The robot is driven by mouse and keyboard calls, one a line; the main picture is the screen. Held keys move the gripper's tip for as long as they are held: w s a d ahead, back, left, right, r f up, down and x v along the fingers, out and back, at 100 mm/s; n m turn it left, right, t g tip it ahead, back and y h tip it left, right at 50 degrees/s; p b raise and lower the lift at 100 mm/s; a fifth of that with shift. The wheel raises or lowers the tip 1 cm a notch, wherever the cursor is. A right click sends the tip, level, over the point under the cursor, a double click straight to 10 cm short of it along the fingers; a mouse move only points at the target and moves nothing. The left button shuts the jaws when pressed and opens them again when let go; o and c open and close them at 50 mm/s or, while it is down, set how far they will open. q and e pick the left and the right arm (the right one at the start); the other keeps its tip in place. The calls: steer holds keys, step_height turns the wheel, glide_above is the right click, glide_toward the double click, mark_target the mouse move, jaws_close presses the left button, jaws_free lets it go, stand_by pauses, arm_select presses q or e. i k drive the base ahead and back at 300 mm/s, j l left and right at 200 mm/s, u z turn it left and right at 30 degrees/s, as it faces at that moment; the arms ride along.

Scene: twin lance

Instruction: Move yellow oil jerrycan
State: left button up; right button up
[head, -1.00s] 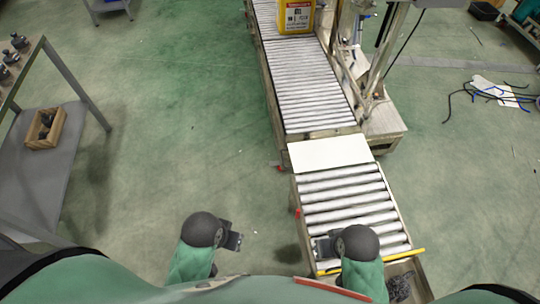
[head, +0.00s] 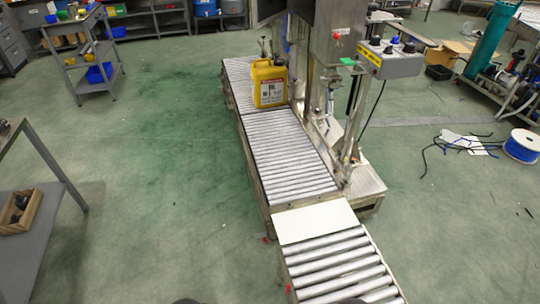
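The yellow oil jerrycan (head: 269,84) stands upright on the far part of the roller conveyor (head: 290,160). It has a white label with red on its front and a handle on top. My grippers are out of the picture; only a small dark rounded piece shows at the bottom edge, and I cannot tell what it is. Nothing is touching the jerrycan except the rollers under it.
A white plate (head: 314,222) bridges two conveyor sections. A metal machine frame with a control box (head: 390,62) stands right of the conveyor. A grey table with a wooden box (head: 20,212) is at the left. Green floor left of the conveyor is clear.

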mark_target(269, 79)
steer(key=j+u, duration=0.15)
steer(key=i+j+u, duration=0.2)
steer(key=i+j, duration=0.35)
steer(key=j, duration=0.2)
steer(key=i+j+u, duration=0.2)
steer(key=i+j, duration=0.45)
steer(key=i, duration=0.55)
steer(key=i+j, duration=0.1)
steer(key=i, duration=0.5)
steer(key=i+j, duration=0.1)
steer(key=i, duration=0.55)
steer(key=i+z, duration=0.15)
steer(key=i, duration=0.45)
steer(key=i+j+z, duration=0.2)
steer(key=i, duration=0.4)
steer(key=i+j+z, duration=0.15)
steer(key=i, duration=0.4)
